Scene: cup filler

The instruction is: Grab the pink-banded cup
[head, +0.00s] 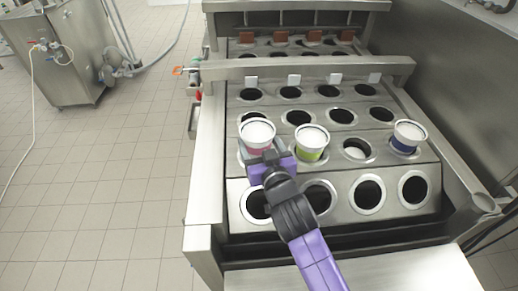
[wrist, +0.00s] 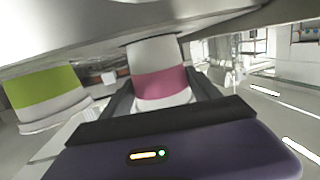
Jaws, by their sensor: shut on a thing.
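The pink-banded cup (head: 257,134) is white with a pink band and stands at the left end of a row of holes in the metal machine. In the wrist view the pink-banded cup (wrist: 161,75) lies between the two dark fingers of my gripper (wrist: 160,98). In the head view my gripper (head: 265,157) reaches the cup from the front and hides part of its lower side. The gripper is shut on the cup. I cannot tell whether the cup is lifted from its hole.
A green-banded cup (head: 311,142) stands close to the right of the pink-banded cup. A blue-banded cup (head: 407,137) stands at the right end of the row. The front row of holes (head: 368,193) is empty. A metal crossbar (head: 300,68) spans the machine behind the cups.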

